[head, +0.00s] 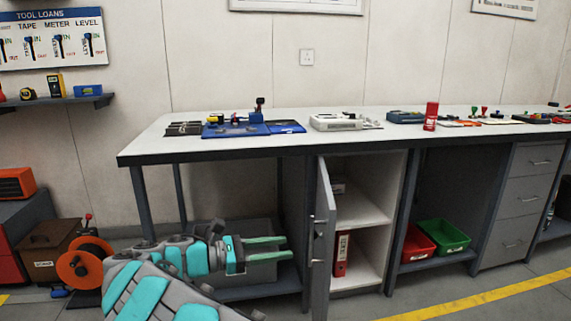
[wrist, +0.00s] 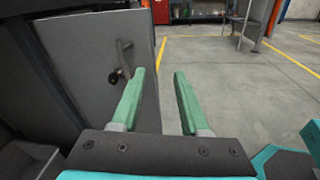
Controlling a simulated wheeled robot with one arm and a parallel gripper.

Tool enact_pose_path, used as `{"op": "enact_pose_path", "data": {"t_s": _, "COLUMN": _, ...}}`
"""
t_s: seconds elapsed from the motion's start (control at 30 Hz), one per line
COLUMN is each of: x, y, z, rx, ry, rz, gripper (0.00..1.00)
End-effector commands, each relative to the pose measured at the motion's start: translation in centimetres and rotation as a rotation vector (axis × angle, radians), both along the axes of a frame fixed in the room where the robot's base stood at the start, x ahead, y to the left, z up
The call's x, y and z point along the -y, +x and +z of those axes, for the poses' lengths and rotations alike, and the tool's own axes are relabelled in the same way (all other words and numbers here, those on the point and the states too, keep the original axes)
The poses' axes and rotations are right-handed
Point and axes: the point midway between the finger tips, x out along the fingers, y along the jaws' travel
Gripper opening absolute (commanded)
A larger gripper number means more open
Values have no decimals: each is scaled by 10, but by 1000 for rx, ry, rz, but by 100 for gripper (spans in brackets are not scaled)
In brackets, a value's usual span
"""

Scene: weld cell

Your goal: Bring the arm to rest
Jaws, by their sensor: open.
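My gripper (head: 265,248) is at the end of my grey and teal arm, low in front of the workbench in the head view. Its two green fingers point right and stand apart with nothing between them. The wrist view also shows my gripper (wrist: 157,95) open and empty. The grey cabinet door (head: 322,240) stands open just right of the fingertips in the head view. In the wrist view the door (wrist: 100,55), with its handle and lock, is beyond and beside the left finger. I cannot tell the exact gap.
The workbench (head: 160,147) carries tools and boxes on top. Under it are a grey bin (head: 262,272), a red binder (head: 341,254), a red bin (head: 414,243) and a green bin (head: 442,237). An orange reel (head: 84,264) stands at left. Open floor (wrist: 225,75) lies right of the door.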

Motion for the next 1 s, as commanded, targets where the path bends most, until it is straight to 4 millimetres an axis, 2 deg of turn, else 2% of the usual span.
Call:
{"op": "enact_pose_path", "data": {"t_s": 0.03, "x": 19, "y": -3, "z": 7, "rx": 19, "ry": 21, "rz": -38, "gripper": 45}}
{"op": "enact_pose_path", "data": {"t_s": 0.17, "x": 74, "y": -17, "z": 23, "rx": 81, "ry": 102, "rz": -151, "gripper": 45}}
{"op": "enact_pose_path", "data": {"t_s": 0.2, "x": 94, "y": -24, "z": 27, "rx": 105, "ry": 136, "rz": -193, "gripper": 45}}
{"op": "enact_pose_path", "data": {"t_s": 0.27, "x": 122, "y": -37, "z": 31, "rx": 140, "ry": 188, "rz": -257, "gripper": 45}}
{"op": "enact_pose_path", "data": {"t_s": 0.4, "x": 179, "y": -74, "z": 34, "rx": 228, "ry": 319, "rz": -405, "gripper": 45}}
{"op": "enact_pose_path", "data": {"t_s": 0.5, "x": 211, "y": -106, "z": 31, "rx": 290, "ry": 414, "rz": -512, "gripper": 45}}
{"op": "enact_pose_path", "data": {"t_s": 0.6, "x": 236, "y": -139, "z": 23, "rx": 354, "ry": 515, "rz": -616, "gripper": 45}}
{"op": "enact_pose_path", "data": {"t_s": 0.73, "x": 255, "y": -184, "z": 8, "rx": 435, "ry": 646, "rz": -752, "gripper": 45}}
{"op": "enact_pose_path", "data": {"t_s": 0.87, "x": 261, "y": -227, "z": -11, "rx": 513, "ry": 779, "rz": -885, "gripper": 45}}
{"op": "enact_pose_path", "data": {"t_s": 1.0, "x": 254, "y": -271, "z": -32, "rx": 590, "ry": 920, "rz": -1029, "gripper": 45}}
